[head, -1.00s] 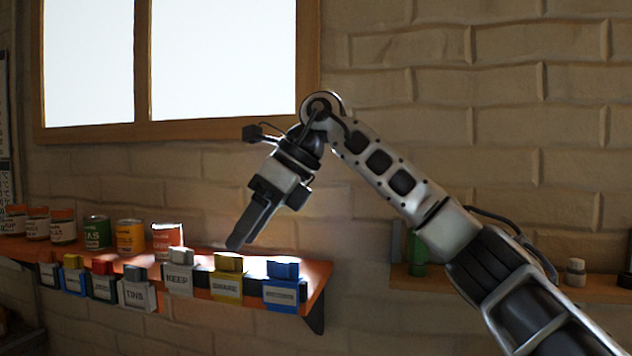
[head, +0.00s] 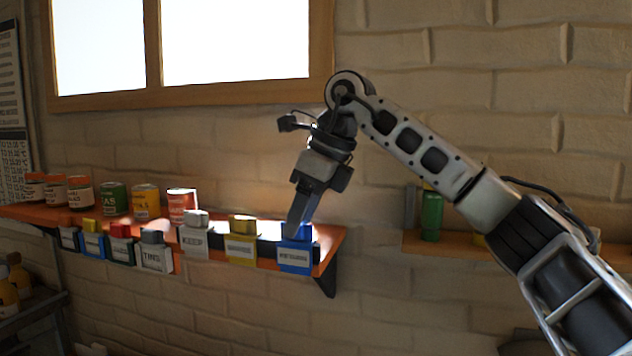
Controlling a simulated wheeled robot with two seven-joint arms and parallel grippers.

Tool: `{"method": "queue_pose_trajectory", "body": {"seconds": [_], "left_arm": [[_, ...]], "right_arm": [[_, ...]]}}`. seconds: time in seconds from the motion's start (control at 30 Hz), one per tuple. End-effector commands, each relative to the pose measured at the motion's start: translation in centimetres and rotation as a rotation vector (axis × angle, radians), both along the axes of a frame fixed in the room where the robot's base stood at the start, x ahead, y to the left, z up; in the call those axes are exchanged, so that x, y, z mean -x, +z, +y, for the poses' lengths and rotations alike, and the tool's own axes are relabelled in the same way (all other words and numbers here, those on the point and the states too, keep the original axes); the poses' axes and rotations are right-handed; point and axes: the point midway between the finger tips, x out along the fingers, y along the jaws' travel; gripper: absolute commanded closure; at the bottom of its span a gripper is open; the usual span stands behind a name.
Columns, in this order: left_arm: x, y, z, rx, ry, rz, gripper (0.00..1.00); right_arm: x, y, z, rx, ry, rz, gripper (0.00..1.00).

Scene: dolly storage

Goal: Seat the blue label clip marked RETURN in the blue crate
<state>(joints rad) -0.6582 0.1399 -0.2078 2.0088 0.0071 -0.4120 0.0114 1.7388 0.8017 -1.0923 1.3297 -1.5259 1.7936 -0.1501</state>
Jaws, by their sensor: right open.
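The blue label clip (head: 295,258) hangs on the front edge of the orange shelf, last at the right of a row of clips. Its small white label is blurred, but seems to read RETURN. My right gripper (head: 294,228) points down at the top of this clip, with its fingers overlapping the clip's upper block in the view. I cannot tell whether they touch it. The fingers show nearly edge-on, and the jaws are open. The blue crate and my left gripper are not in view.
A yellow clip (head: 240,250) and a white KEEP clip (head: 194,241) hang just left of the blue one. Several cans stand behind the clips, including an orange-red one (head: 181,204). A second shelf (head: 418,244) with a green container (head: 431,216) is at the right.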

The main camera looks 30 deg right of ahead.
Motion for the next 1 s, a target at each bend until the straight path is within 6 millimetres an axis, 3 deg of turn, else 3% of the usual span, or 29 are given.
{"method": "queue_pose_trajectory", "body": {"seconds": [0.1,0.3,0.67,0.7,0.87,0.93,0.97,1.0], "left_arm": [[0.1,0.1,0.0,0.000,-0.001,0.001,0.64],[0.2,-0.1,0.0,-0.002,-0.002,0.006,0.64],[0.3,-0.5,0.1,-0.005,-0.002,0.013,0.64],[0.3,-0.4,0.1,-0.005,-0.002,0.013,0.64],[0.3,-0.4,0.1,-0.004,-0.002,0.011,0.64],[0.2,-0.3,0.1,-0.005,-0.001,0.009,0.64],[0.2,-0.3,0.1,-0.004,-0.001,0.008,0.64],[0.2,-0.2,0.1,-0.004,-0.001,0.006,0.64]], "right_arm": [[-0.6,-1.9,0.5,0.001,0.000,0.001,0.48],[-1.2,-3.8,1.0,0.001,0.000,-0.001,0.48],[-1.4,-4.4,1.2,0.000,0.000,-0.001,0.48],[-1.4,-4.3,1.2,0.000,0.000,-0.001,0.51],[-1.4,-4.3,1.2,0.000,0.000,-0.001,0.95],[-1.4,-4.3,1.2,0.000,0.000,-0.001,0.96],[-1.4,-4.3,1.2,0.000,0.000,-0.001,0.82],[-1.4,-4.3,1.2,0.000,0.000,-0.001,0.94]]}}
